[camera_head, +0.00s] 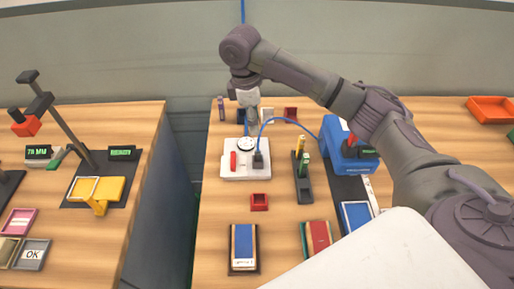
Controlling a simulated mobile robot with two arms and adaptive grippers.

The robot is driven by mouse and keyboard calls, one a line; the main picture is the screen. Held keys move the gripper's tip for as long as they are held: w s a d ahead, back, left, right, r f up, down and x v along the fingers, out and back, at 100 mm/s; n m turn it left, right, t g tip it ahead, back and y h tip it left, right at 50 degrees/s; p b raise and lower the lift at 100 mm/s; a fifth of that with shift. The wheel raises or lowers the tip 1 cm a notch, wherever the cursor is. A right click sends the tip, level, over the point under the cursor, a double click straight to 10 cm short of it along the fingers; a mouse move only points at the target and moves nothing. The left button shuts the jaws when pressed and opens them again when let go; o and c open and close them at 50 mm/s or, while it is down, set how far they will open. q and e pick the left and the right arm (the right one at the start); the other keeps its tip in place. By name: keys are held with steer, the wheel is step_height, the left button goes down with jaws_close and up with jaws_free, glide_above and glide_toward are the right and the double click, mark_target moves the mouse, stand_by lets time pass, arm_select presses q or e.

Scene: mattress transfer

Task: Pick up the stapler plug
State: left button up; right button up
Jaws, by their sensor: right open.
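A blue stapler machine (336,137) stands on the right table. A thin blue cable (290,121) arcs from it to a small dark plug (259,159). The plug sits upright at the right part of a white board (237,173), which also has a red switch (233,160) and a white round part (246,143). My right gripper (252,122) points down just behind the board, above and behind the plug, apart from it. It is open; its fingertips are small and partly hard to make out. My left gripper is not in view.
A small red tray (259,202) lies in front of the board. A dark holder with yellow and green sticks (303,185) stands to its right. A blue-topped pad (243,247) lies near the front. A gap (165,215) separates the two tables.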

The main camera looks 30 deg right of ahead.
mark_target(258, 151)
steer(key=f, duration=0.1)
steer(key=s+f, duration=0.1)
steer(key=f, duration=0.1)
steer(key=shift+f, duration=0.1)
steer(key=f, duration=0.3)
steer(key=shift+d+f+p, duration=0.3)
steer(key=shift+f+p, duration=0.1)
steer(key=shift+f, duration=0.55)
steer(key=f, duration=0.1)
steer(key=f+p, duration=0.1)
steer(key=f, duration=0.1)
steer(key=shift+s+a+f, duration=0.15)
steer(key=shift+s+f, duration=0.1)
steer(key=shift+s, duration=0.05)
steer(key=shift+f, duration=0.55)
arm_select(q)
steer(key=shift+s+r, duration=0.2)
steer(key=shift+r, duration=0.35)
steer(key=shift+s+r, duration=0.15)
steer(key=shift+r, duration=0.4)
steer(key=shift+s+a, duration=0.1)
arm_select(e)
jaws_close()
